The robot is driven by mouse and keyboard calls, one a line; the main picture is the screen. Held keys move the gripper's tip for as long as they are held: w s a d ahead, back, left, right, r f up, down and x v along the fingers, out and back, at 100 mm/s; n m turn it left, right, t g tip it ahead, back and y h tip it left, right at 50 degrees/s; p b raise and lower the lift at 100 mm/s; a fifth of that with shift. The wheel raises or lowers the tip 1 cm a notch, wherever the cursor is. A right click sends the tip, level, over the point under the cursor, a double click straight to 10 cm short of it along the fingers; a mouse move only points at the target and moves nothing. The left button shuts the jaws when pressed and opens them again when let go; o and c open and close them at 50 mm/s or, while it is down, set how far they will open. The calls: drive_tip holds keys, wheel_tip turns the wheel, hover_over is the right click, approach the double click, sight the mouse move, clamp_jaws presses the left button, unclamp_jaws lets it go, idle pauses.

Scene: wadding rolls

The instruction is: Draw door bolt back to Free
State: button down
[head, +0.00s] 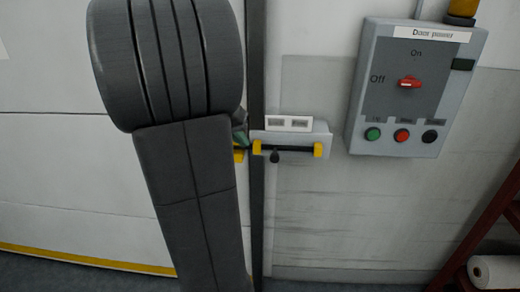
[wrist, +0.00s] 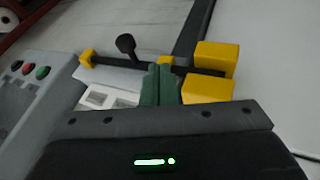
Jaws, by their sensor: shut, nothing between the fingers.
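The door bolt is a black rod (head: 295,150) in yellow brackets on a plate beside the door (head: 70,170). Its dark knob (head: 275,157) hangs below the rod; it also shows in the wrist view (wrist: 126,44). The rod's end reaches across the dark door post to the yellow keeper (wrist: 215,56) on the door side. Two small labels (head: 289,123) sit above the rod, too small to read. My gripper (wrist: 158,72) is shut and empty, its green fingertips close to the rod between knob and keeper. I cannot tell whether they touch it. My arm partly hides the keeper in the head view.
A grey door power box (head: 360,110) with a red switch (head: 410,83) and several buttons is on the wall to the right. A dark red rack (head: 480,230) with a white roll (head: 494,271) stands at far right. The wall below the bolt is clear.

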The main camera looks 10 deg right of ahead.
drive_tip(key=d+f, duration=0.4)
drive_tip(key=d, duration=0.1)
drive_tip(key=shift+d+f+p, duration=0.15)
drive_tip(key=shift+d+p, duration=0.25)
drive_tip(key=shift+s, duration=0.1)
drive_tip(key=s+d+b, duration=0.2)
drive_tip(key=d, duration=0.4)
drive_tip(key=shift+d, duration=0.35)
